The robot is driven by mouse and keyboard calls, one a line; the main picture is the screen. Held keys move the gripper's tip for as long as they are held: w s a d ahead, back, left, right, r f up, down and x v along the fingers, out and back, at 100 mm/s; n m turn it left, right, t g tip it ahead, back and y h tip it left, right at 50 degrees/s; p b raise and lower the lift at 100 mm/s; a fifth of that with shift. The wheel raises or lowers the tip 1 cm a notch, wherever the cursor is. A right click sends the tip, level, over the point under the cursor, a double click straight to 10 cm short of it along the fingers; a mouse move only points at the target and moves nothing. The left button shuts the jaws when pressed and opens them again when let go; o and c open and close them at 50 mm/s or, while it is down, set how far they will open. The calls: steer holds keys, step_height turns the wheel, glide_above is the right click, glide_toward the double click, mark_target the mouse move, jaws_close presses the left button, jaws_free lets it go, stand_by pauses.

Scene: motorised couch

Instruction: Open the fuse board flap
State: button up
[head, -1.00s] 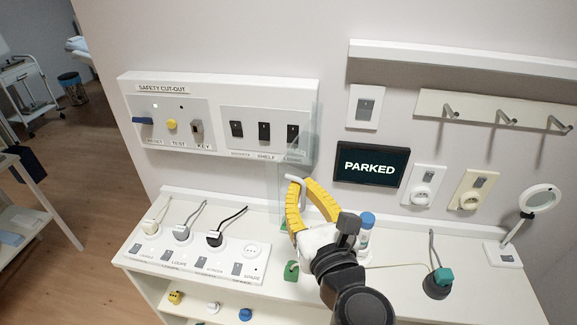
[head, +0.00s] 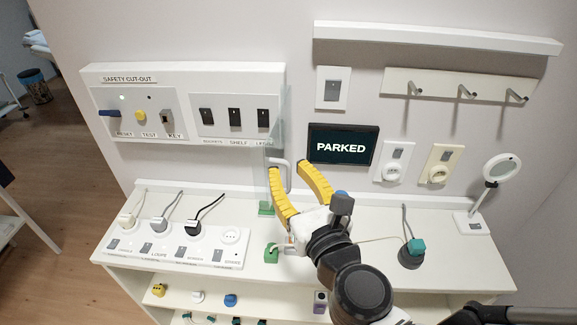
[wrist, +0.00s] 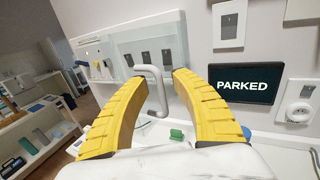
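The fuse board (head: 235,104) is a white wall panel with black switches; it also shows in the wrist view (wrist: 100,45). Its clear flap (head: 277,140) appears to stand out from the board's right end, though its edges are faint. In the wrist view the flap (wrist: 176,45) lies in front of the switches. A grey, bent handle (head: 287,178) is on the flap. My gripper (head: 287,166), with yellow fingers, is open. In the wrist view the handle (wrist: 150,72) shows between the fingers; I cannot tell whether they touch it.
A white shelf unit (head: 130,228) stands below, carrying a socket strip (head: 165,250) with plugs and green blocks (head: 271,253). A dark screen reading PARKED (head: 342,147) is on the wall to the right. Hooks (head: 462,90), sockets and a magnifier lamp (head: 502,168) are farther right.

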steer(key=shift+w, duration=0.3)
steer(key=shift+a+r, duration=0.1)
steer(key=shift+r, duration=0.45)
step_height(320, 180, up, 9)
steer(key=shift+s+f, duration=0.1)
stand_by(0.3)
steer(key=d+f+m+g+h+b, duration=0.4)
steer(key=d+f+m+h+b, duration=0.3)
steer(key=d+f+m, duration=1.1)
steer(key=s+a+f+m+g+y+b, duration=0.1)
steer(key=s+f+m+g+b, duration=0.1)
steer(key=m, duration=0.8)
steer(key=s+a+f+m+g+y+b, duration=0.1)
steer(key=s+f+m+g, duration=0.3)
steer(key=f+m, duration=0.5)
steer(key=shift+s+f+m+b, duration=0.3)
steer(key=shift+s+m+b, duration=0.55)
steer(key=shift+m, duration=0.25)
